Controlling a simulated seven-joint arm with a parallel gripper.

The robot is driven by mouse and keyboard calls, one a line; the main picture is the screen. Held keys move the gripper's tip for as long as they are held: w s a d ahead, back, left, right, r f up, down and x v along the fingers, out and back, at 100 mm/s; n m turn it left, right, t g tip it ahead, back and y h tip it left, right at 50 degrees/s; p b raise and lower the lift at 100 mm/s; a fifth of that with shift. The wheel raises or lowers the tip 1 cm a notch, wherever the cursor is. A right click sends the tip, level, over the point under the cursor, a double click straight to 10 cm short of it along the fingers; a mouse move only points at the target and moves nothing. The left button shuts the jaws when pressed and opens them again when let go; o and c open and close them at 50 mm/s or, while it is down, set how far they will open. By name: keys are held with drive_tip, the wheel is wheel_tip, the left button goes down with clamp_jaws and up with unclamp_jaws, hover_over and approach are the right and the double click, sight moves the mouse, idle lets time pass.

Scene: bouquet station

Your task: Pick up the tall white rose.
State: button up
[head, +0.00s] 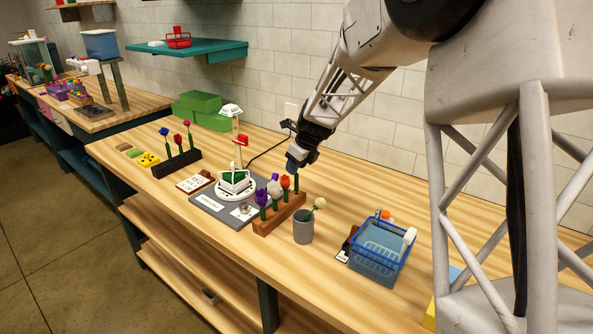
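A wooden flower rack (280,214) stands on the table right of centre. It holds purple flowers (262,196), a white bloom (274,188) and red-orange flowers (286,182). A cream-white rose (319,203) leans to the right out of a grey cup (303,227) beside the rack. I cannot tell from their size here which white flower is the tall rose. My gripper (292,167) hangs just above and behind the rack's far end, near the red-orange flowers. Its fingers are small and dark, so whether they are open is unclear.
A blue basket (381,250) with items stands right of the cup. A round white stand (236,186) on a grey mat (207,205) and a dark flower rack (177,164) are to the left. Green boxes (202,109) sit by the wall. The table's front strip is mostly clear.

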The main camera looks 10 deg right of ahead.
drive_tip(key=shift+r, duration=0.1)
idle(0.3)
drive_tip(key=shift+r, duration=4.95)
drive_tip(key=w+a+n+y, duration=0.1)
drive_tip(key=w+a+n, duration=0.1)
drive_tip(key=a, duration=0.6)
drive_tip(key=w+a+r+n+y, duration=0.1)
drive_tip(key=w+a+n, duration=0.1)
drive_tip(key=a, duration=0.7)
drive_tip(key=shift+w+n, duration=0.3)
drive_tip(key=shift+w, duration=0.4)
drive_tip(key=shift+r, duration=0.1)
drive_tip(key=shift+f, duration=0.25)
drive_tip(key=shift+w+a+f, duration=0.1)
drive_tip(key=shift+a+f, duration=0.05)
drive_tip(key=shift+f, duration=0.65)
drive_tip(key=shift+w+a+f, duration=0.1)
drive_tip(key=shift+w+f, duration=0.05)
drive_tip(key=shift+f, duration=0.7)
